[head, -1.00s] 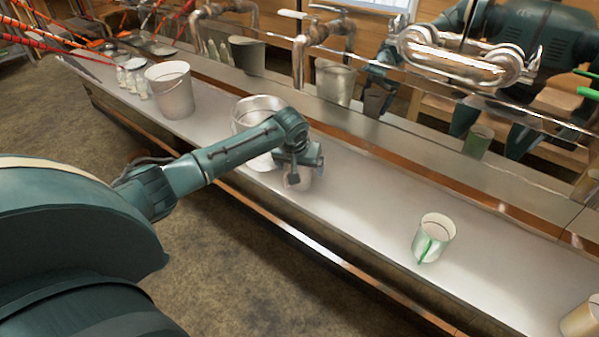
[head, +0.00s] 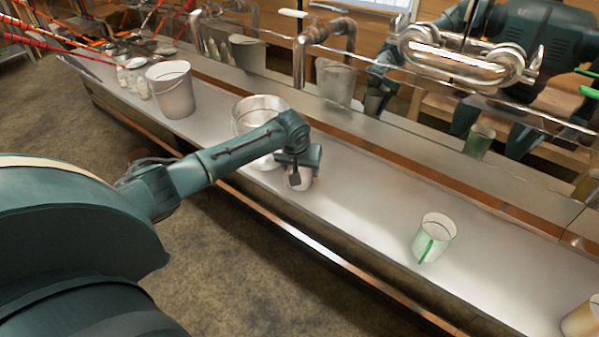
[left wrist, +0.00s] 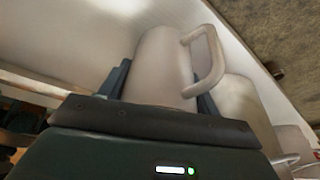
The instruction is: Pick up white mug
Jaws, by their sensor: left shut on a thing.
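The white mug (left wrist: 160,68) fills the middle of the left wrist view, with its handle (left wrist: 207,58) toward the right. My left gripper (left wrist: 163,85) has one dark finger on each side of the mug and is shut on it. In the head view the left gripper (head: 297,172) is over the metal counter, and only a small part of the mug (head: 301,184) shows below it. I cannot tell whether the mug touches the counter. My right gripper is not in view.
A large metal pot (head: 257,108) stands just behind my left gripper. A tall bucket (head: 171,90) and glass bottles (head: 137,82) stand further left on the counter (head: 350,215). A reflective panel runs behind.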

